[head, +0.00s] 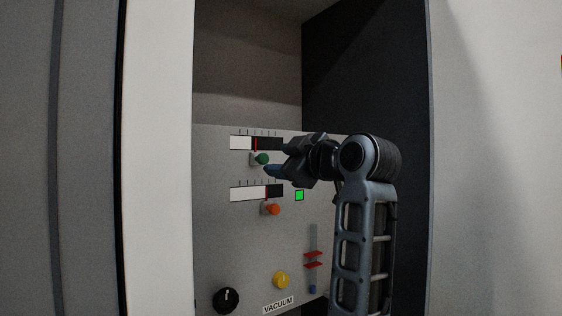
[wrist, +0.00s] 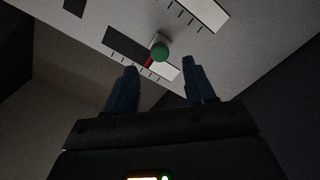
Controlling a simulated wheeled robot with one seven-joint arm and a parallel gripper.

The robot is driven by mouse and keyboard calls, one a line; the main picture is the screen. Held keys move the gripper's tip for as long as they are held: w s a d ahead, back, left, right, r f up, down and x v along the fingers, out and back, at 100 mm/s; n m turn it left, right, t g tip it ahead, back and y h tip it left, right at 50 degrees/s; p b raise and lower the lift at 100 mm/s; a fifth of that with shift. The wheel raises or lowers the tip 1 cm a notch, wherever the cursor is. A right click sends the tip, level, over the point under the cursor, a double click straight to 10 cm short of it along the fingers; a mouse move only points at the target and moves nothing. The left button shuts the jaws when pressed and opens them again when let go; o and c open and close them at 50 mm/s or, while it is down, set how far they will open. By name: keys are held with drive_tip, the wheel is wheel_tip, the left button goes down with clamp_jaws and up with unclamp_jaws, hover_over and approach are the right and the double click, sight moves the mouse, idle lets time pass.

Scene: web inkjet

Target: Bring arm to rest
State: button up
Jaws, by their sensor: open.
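My gripper (head: 276,158) is raised in front of the control panel (head: 215,215) in the head view, close to a green knob (head: 262,158). In the wrist view my gripper (wrist: 159,76) has its two blue fingers spread apart with nothing between them. The green knob (wrist: 159,52) shows just beyond the fingertips there, and a gap seems to lie between them. My arm (head: 363,230) rises from the bottom of the head view and bends left at the top joint toward the panel.
The panel sits in a recess between a pale post (head: 158,160) and a dark side wall (head: 365,70). It bears an orange knob (head: 273,209), a yellow button (head: 281,280), a black dial (head: 226,300), a lit green square (head: 299,195) and a red slider (head: 313,259).

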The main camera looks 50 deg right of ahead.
idle(0.3)
drive_tip(key=a+f+m+g, duration=0.1)
drive_tip(key=a+f, duration=0.2)
drive_tip(key=f, duration=0.6)
drive_tip(key=a+f+m, duration=0.1)
drive_tip(key=a+f, duration=0.2)
drive_tip(key=f, duration=0.6)
drive_tip(key=s+a+f+m, duration=0.1)
drive_tip(key=s+a+f, duration=0.2)
drive_tip(key=f, duration=0.2)
drive_tip(key=s+a+f+y, duration=0.1)
drive_tip(key=s+a+f, duration=0.15)
drive_tip(key=f, duration=0.35)
drive_tip(key=s+a+f+m, duration=0.1)
drive_tip(key=s+a+f, duration=0.15)
drive_tip(key=f, duration=0.25)
drive_tip(key=s+a+f+y, duration=0.1)
drive_tip(key=s+a, duration=0.3)
drive_tip(key=s, duration=0.6)
drive_tip(key=s+a+f+m+g+y, duration=0.1)
drive_tip(key=s+a+f, duration=0.3)
drive_tip(key=s, duration=0.6)
drive_tip(key=s+a+f+y, duration=0.2)
drive_tip(key=s+a, duration=0.3)
drive_tip(key=s, duration=0.5)
drive_tip(key=shift+a+f+m+g, duration=0.15)
drive_tip(key=shift+m+g, duration=0.15)
drive_tip(key=shift+m, duration=0.1)
